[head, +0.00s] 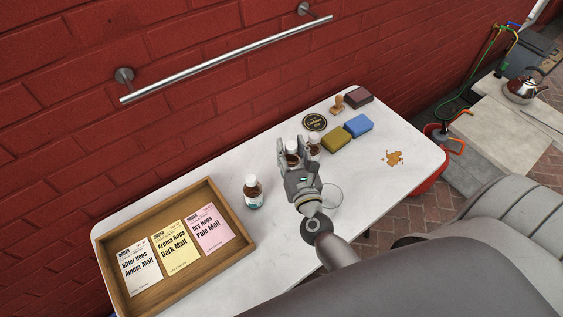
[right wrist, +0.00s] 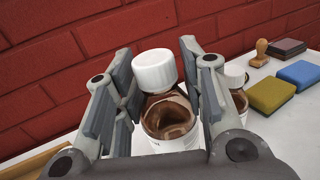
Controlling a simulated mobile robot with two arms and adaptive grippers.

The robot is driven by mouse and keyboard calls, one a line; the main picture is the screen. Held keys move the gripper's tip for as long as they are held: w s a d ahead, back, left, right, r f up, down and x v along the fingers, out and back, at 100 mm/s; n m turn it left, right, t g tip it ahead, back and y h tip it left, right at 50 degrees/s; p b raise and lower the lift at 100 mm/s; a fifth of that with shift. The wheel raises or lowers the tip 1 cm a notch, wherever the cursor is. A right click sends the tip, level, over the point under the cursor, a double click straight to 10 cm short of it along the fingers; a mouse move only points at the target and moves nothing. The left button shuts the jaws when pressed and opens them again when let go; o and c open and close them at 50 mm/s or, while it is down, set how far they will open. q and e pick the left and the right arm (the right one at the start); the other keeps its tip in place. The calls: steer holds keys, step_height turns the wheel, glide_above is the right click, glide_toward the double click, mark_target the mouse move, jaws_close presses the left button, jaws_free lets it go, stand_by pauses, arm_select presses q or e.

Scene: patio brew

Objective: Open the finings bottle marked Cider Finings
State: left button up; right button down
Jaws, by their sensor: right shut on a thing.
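My right gripper (head: 294,151) is shut on a small brown bottle (right wrist: 170,122) with a white cap (right wrist: 155,70). In the right wrist view the fingers flank the bottle, and the cap shows between the fingertips, above the brown shoulder. A second brown, white-capped bottle (head: 314,146) stands just right of the gripper, partly hidden by it. A third bottle (head: 253,192), with a white and blue label, stands apart to the left. I cannot read the bottle labels, so I cannot tell which is Cider Finings. My left gripper is not in view.
A wooden tray (head: 246,238) with three labelled packets is at the table's left. A round clear dish (head: 332,196) is beside my gripper. Green-yellow (head: 336,139) and blue (head: 358,125) sponges, a stamp (head: 338,105) and a brown spill (head: 394,158) are to the right.

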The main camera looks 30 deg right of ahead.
steer(key=w+f, duration=0.1)
steer(key=w+f+b, duration=0.1)
steer(key=f, duration=0.1)
steer(key=shift+w+a+f, duration=0.15)
steer(key=shift+a, duration=0.2)
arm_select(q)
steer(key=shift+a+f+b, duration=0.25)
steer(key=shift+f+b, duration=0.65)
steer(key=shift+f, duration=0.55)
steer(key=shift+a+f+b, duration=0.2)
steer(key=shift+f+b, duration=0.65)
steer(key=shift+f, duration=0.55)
arm_select(e)
steer(key=shift+w+a+f, duration=0.1)
steer(key=shift+w+f, duration=0.1)
steer(key=shift+f, duration=0.75)
steer(key=shift+w+a+f, duration=0.1)
steer(key=shift+w+f, duration=0.1)
steer(key=shift+f, duration=0.75)
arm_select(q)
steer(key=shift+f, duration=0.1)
arm_select(e)
steer(key=shift+f, duration=0.2)
steer(key=c, duration=0.9)
jaws_free()
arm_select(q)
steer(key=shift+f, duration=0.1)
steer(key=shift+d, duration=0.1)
